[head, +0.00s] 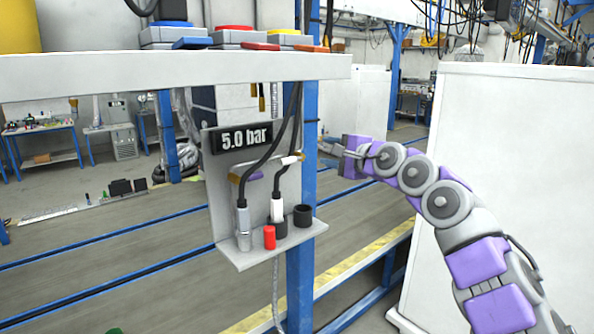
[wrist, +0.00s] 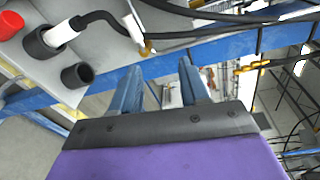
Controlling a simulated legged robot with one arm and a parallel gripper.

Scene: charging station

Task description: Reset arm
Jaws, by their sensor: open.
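My gripper (head: 330,155) is at the end of my purple and grey arm, right of the charging station panel (head: 291,187) in the head view. In the wrist view its two fingers (wrist: 160,88) stand apart with nothing between them. The station's small shelf (head: 255,256) carries a grey metal connector (head: 243,220) on a black cable, a white connector (head: 277,209) in a black socket, a red cap (head: 269,237) and an empty black socket (head: 302,215). The wrist view also shows the red cap (wrist: 10,25), the white connector (wrist: 60,33) and the empty socket (wrist: 77,75).
A display (head: 243,137) reads 5.0 bar. A white beam (head: 170,75) with coloured buttons crosses above the shelf. A blue post (head: 300,280) stands behind the panel. Black cables hang near my gripper. A large white cabinet (head: 520,120) stands behind my arm at the right.

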